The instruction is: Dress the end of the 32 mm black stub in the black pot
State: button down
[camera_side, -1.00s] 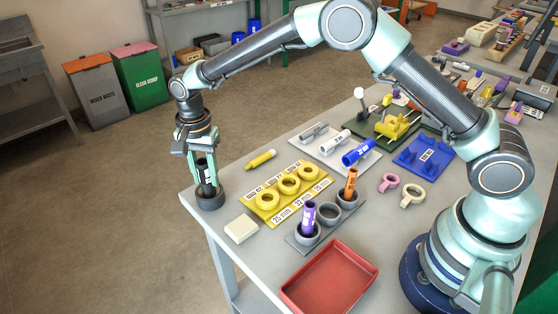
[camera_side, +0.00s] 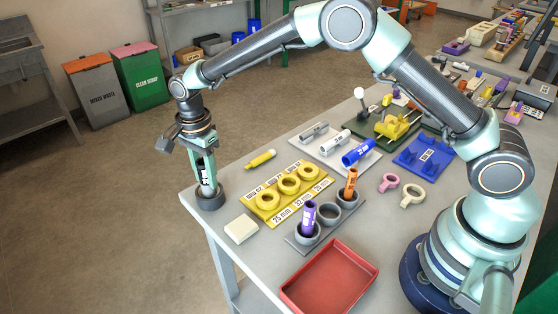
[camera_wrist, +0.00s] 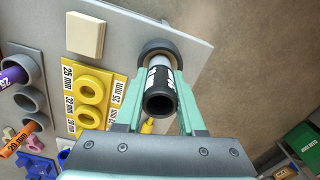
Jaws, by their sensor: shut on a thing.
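The black stub (camera_side: 202,170), with a white label, stands nearly upright with its lower end in the black pot (camera_side: 210,202) at the left corner of the table. My gripper (camera_side: 207,178) is shut on it from above, a finger on either side. In the wrist view the stub's open hollow end (camera_wrist: 159,104) faces the camera between the two fingers (camera_wrist: 160,88). The pot's dark rim (camera_wrist: 148,46) shows around the stub's far end there. The stub's lower end is hidden inside the pot.
A cream block (camera_side: 241,229) lies just right of the pot. A yellow plate with rings (camera_side: 289,193) and a yellow marker (camera_side: 262,158) are beyond. A grey holder (camera_side: 329,213) carries purple and orange stubs; a red tray (camera_side: 330,279) is in front. The table edge is close.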

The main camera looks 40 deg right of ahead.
aim_at(202, 161)
jog(key=n, duration=0.6)
jog(key=shift+s+f+n, duration=0.1)
jog(key=shift+f+n, duration=0.05)
jog(key=shift+n, duration=0.15)
jog(key=m, duration=0.6)
jog(key=shift+m, duration=0.4)
jog(key=n, duration=0.6)
jog(key=shift+n, duration=0.4)
jog(key=m, duration=0.6)
jog(key=shift+m, duration=0.4)
jog(key=n, duration=0.6)
jog(key=shift+n, duration=0.4)
jog(key=m, duration=0.6)
jog(key=shift+m, duration=0.4)
jog(key=shift+r, duration=0.2)
jog(key=shift+r, duration=3.05)
